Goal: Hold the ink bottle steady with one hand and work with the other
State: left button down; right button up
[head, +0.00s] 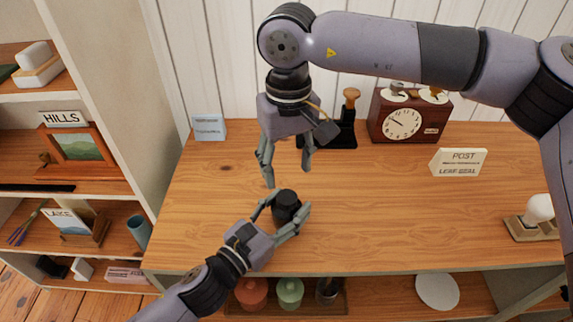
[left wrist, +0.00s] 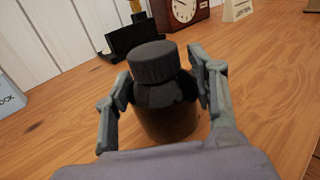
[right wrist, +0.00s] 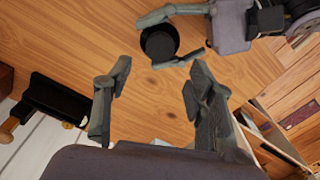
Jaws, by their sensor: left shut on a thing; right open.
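The ink bottle (head: 287,204) is dark with a black ribbed cap and stands upright on the wooden desk top. In the left wrist view the bottle (left wrist: 163,88) sits between the fingers, its cap on. My left gripper (head: 282,218) is shut on the bottle's body from the front. My right gripper (head: 288,178) is open and empty, pointing down above and just behind the bottle. In the right wrist view the bottle's cap (right wrist: 160,42) shows beyond the open fingertips (right wrist: 158,75), apart from them.
A blue card (head: 209,127) is at the back left, a white bulb (head: 538,210) at the right. The desk's middle right is clear.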

aim_at(287, 197)
pick_arm(q)
jog(key=shift+f, duration=0.1)
pick_arm(e)
jog(key=shift+f, duration=0.1)
jog(key=shift+f, duration=3.95)
grip_shut()
jog(key=m, duration=0.3)
jog(key=shift+a, duration=0.1)
jog(key=shift+o, duration=0.3)
grip_release()
